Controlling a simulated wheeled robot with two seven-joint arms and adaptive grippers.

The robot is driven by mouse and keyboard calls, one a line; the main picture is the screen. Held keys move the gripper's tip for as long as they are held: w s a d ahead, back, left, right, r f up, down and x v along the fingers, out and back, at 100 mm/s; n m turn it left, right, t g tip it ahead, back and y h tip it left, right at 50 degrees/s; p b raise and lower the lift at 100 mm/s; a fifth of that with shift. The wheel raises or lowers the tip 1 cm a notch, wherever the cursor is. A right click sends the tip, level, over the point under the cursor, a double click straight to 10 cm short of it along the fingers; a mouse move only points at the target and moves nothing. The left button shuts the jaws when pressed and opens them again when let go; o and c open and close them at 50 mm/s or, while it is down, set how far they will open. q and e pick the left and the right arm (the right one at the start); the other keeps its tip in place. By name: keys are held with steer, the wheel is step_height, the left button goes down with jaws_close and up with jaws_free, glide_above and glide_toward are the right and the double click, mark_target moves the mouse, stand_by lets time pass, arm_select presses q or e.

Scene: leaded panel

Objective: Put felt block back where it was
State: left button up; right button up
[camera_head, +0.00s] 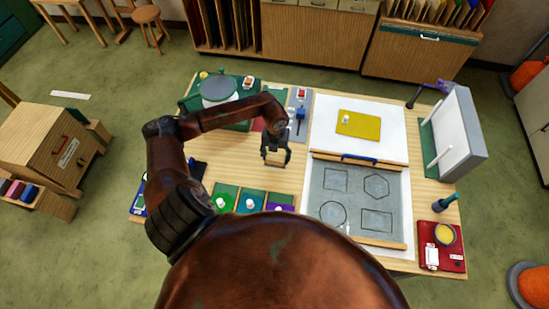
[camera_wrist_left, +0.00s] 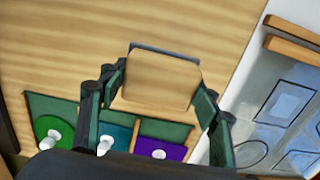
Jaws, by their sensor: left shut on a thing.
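My left gripper (camera_head: 276,158) is above the bare middle of the wooden table in the head view. In the left wrist view my left gripper (camera_wrist_left: 158,72) is shut on the felt block (camera_wrist_left: 158,83), a tan, squarish block with a dark grey far edge. It sits between the two fingers, over the wood. In the head view the block is hard to make out among the dark fingers. My right gripper is in neither view.
Green, teal and purple pieces with white knobs lie in a row of bays (camera_head: 238,200) at the near edge. A grey patterned board (camera_head: 355,200) and a yellow sheet (camera_head: 365,124) are to the right. A green-based round container (camera_head: 218,90) stands at the back left.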

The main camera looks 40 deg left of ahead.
mark_target(275, 160)
arm_select(q)
steer(key=shift+w+a+f, duration=0.3)
steer(key=shift+a+f, duration=0.25)
steer(key=shift+f, duration=0.25)
step_height(275, 160, down, 3)
steer(key=shift+f+p, duration=0.1)
steer(key=shift+p, duration=0.3)
steer(key=shift+f, duration=0.1)
steer(key=o, duration=1.2)
